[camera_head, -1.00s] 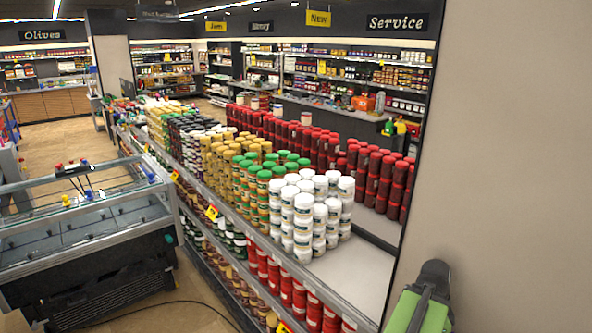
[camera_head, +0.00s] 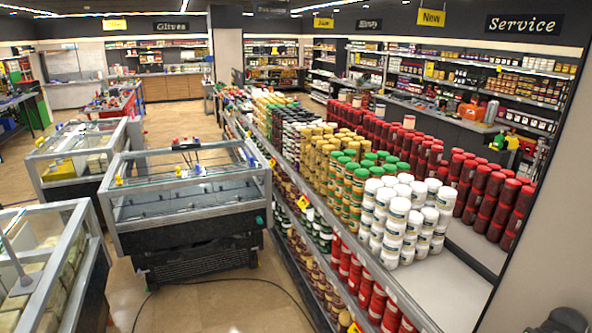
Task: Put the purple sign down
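I cannot make out a purple sign anywhere in the head view. My gripper is not in the picture either, so whether it holds anything does not show.
A long shelf with white jars (camera_head: 398,232), green-lidded jars (camera_head: 358,182) and red jars (camera_head: 484,190) runs along the right. Glass-topped display cases stand at centre left (camera_head: 187,207) and lower left (camera_head: 50,270). A cable (camera_head: 215,279) crosses the floor. Bare tan floor (camera_head: 205,300) lies between.

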